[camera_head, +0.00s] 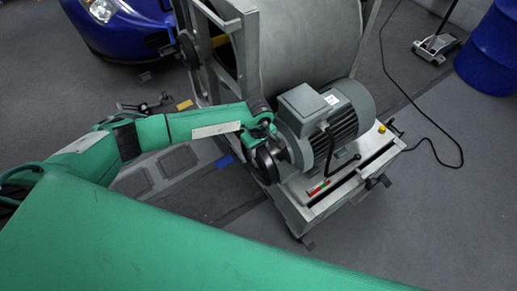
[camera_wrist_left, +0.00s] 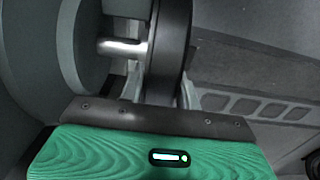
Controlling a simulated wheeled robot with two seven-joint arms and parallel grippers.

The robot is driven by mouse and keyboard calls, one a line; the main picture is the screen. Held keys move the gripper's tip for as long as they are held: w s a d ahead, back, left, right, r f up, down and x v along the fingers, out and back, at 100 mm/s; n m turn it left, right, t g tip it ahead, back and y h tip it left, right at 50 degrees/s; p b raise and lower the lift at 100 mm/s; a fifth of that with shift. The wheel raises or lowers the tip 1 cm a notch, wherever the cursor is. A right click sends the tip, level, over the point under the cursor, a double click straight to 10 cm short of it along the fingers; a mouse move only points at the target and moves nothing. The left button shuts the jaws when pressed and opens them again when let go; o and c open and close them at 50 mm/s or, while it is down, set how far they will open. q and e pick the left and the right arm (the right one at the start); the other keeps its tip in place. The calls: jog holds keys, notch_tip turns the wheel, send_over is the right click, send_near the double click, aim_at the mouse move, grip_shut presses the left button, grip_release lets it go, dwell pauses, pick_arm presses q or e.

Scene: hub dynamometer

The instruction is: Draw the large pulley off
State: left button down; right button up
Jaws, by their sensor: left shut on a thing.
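The large pulley (camera_head: 267,163) is a dark wheel at the left end of the grey electric motor (camera_head: 325,118) in the head view. In the left wrist view the pulley (camera_wrist_left: 173,40) stands edge-on, and a bright shaft (camera_wrist_left: 122,48) shows between it and the grey motor face (camera_wrist_left: 35,55). My green left gripper (camera_head: 262,138) is at the pulley's upper rim and is shut on it. My right gripper is not in view.
The motor sits on a light metal bench (camera_head: 345,190) with a lever and red and green marks. A large drum (camera_head: 300,45) in a grey frame stands behind. A blue car (camera_head: 120,30), a blue barrel (camera_head: 490,50) and a floor cable (camera_head: 425,125) surround it.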

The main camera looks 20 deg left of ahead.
pick_arm(q)
jog(key=shift+r, duration=0.1)
jog(key=s+a+p, duration=0.3)
jog(key=s+a, duration=0.2)
jog(key=s, duration=0.2)
jog(key=shift+a, duration=0.25)
dwell(1.4)
jog(key=s+a+p, duration=0.1)
jog(key=s+a, duration=0.2)
jog(key=s, duration=0.1)
jog(key=shift+s+a, duration=0.35)
jog(key=shift+s, duration=0.05)
dwell(0.4)
